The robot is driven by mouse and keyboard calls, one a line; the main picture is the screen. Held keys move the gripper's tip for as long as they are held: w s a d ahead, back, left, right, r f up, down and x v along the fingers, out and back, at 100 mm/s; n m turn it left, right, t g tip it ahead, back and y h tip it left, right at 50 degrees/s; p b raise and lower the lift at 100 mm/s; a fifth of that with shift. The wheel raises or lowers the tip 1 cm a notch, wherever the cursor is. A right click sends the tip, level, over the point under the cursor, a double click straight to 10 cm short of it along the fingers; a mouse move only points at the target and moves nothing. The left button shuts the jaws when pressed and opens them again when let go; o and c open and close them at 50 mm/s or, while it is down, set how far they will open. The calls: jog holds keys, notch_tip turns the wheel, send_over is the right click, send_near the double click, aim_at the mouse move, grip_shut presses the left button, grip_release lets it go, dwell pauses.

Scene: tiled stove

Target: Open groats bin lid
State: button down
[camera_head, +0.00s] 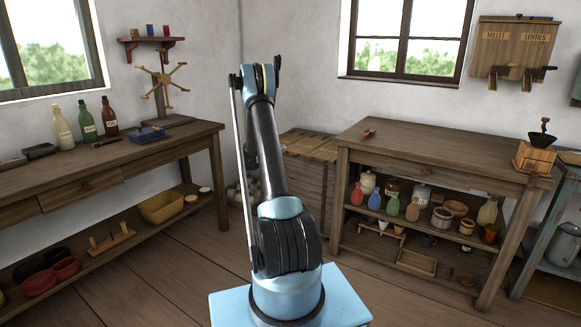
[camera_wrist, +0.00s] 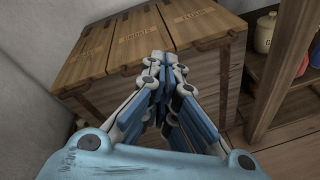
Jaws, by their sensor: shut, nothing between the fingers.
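A wooden bin chest (camera_wrist: 200,75) stands in the corner, with flat lids side by side on its top. The middle lid (camera_wrist: 143,28) carries a small label that seems to read groats, but the lettering is blurred. The lids lie down flat. My gripper (camera_wrist: 160,58) is shut and empty, its tips over the front edge of the middle lid; I cannot tell whether they touch it. In the head view the chest (camera_head: 316,148) is partly hidden behind my arm, and my fingers cannot be made out there.
A workbench (camera_head: 440,150) with loaded shelves stands close at the chest's right. A long bench (camera_head: 130,150) with bottles runs along the left wall. White walls close the corner behind the chest. The plank floor (camera_head: 160,265) in front is clear.

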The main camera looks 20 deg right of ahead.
jog(key=w+d+f+n+t+h, duration=0.1)
jog(key=w+f+n, duration=0.25)
jog(key=f, duration=0.55)
jog(key=w+d+f+n+t+h, duration=0.15)
jog(key=f+n, duration=0.25)
jog(key=f, duration=0.6)
jog(key=w+d+r, duration=0.4)
jog(key=w+d, duration=0.2)
jog(key=d, duration=0.1)
jog(key=shift+w+d+r+y, duration=0.35)
jog(key=shift+w+r+y, duration=0.05)
jog(key=shift+y, duration=0.05)
jog(key=shift+a+m, duration=0.1)
jog(key=shift+m, duration=0.15)
